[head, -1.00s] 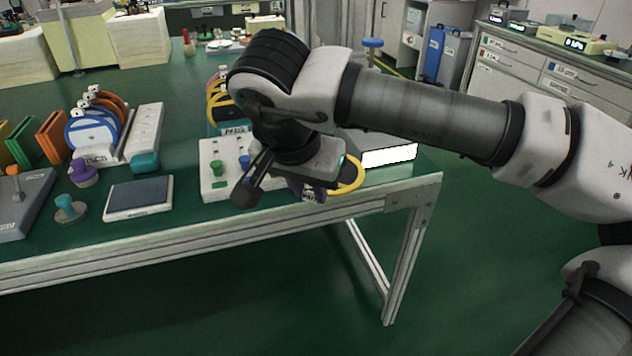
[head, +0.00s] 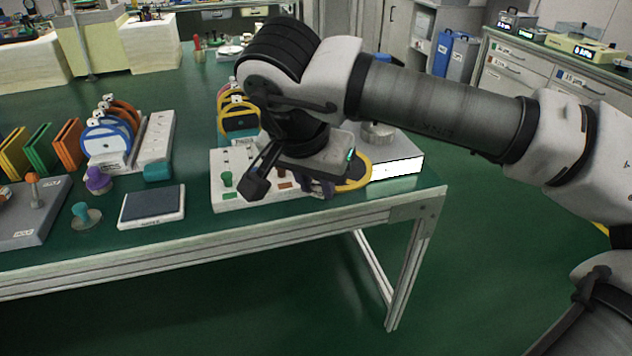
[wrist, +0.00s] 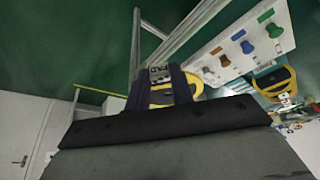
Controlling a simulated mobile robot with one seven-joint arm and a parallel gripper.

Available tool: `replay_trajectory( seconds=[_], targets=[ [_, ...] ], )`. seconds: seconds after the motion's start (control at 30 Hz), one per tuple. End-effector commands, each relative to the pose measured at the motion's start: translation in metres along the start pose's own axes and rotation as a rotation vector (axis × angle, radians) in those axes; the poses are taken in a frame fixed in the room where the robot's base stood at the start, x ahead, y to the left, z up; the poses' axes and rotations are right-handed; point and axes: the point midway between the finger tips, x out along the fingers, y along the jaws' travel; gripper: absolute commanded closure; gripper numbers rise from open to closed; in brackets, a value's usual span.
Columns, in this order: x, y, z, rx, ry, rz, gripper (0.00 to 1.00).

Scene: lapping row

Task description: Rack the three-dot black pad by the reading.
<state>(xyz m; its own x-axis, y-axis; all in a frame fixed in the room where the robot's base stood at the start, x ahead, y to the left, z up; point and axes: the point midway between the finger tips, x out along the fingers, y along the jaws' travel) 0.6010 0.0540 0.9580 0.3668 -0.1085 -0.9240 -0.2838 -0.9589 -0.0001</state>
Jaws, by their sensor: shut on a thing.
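My gripper (head: 318,186) is over the table's right front part, and in the wrist view its dark fingers (wrist: 172,88) are shut on a yellow-rimmed pad (wrist: 193,84). The pad's rim (head: 353,178) also shows beside the gripper in the head view. Most of the pad's face is hidden. A rack (head: 253,141) with yellow-rimmed pads stands behind my gripper, partly hidden by my arm. Another rack (head: 106,166) holds blue and orange pads at left.
A white panel with coloured knobs (head: 219,200) lies under my gripper. A grey box with a bright white front (head: 398,168) stands at the table's right end. A dark-topped plate (head: 152,204) and knobbed stamps (head: 86,215) are at left. Instruments with displays (head: 585,49) stand on the back-right cabinet.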

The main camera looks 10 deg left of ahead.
Motion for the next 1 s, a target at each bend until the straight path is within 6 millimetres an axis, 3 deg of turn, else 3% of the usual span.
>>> replay_trajectory(
  seconds=[0.6, 1.0],
  targets=[
    [-0.049, 0.0, -0.02, 0.0, 0.001, 0.0, 1.0],
    [-0.052, 0.0, -0.021, 0.0, 0.001, 0.0, 1.0]
  ],
)
